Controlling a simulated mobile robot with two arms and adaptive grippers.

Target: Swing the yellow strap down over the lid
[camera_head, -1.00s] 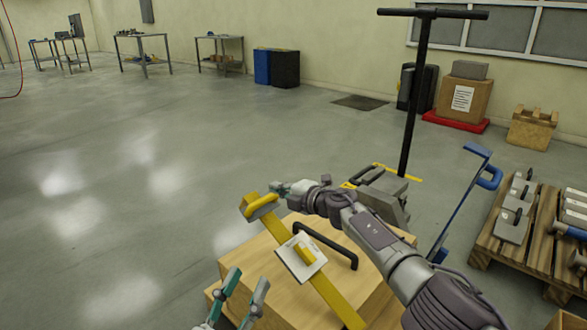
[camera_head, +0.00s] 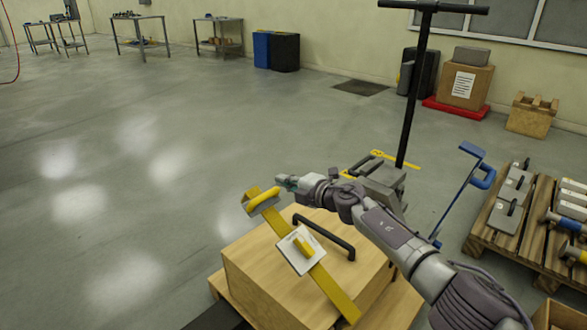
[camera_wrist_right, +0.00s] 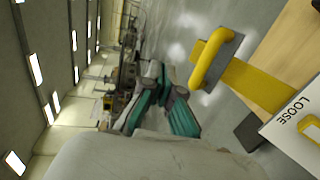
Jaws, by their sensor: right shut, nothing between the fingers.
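The yellow strap (camera_head: 337,295) runs diagonally across the top of the wooden box lid (camera_head: 330,240). Its far end, with a yellow handle (camera_head: 263,200) on a grey plate, sticks out past the lid's edge. A white plate (camera_head: 300,249) with a yellow grip sits on the strap; in the right wrist view it reads "LOOSE" (camera_wrist_right: 290,107). I cannot tell whether the strap touches the lid. My right gripper (camera_head: 283,182) is shut and empty, just beyond the yellow handle and apart from it. Its teal fingers show in the right wrist view (camera_wrist_right: 158,72). My left gripper is out of view.
A black bar handle (camera_head: 325,232) stands on the lid. A grey machine with a tall black T-handle (camera_head: 415,90) is behind the box. A blue lever (camera_head: 460,190) and a pallet with weights (camera_head: 490,235) are on the right. The floor to the left is clear.

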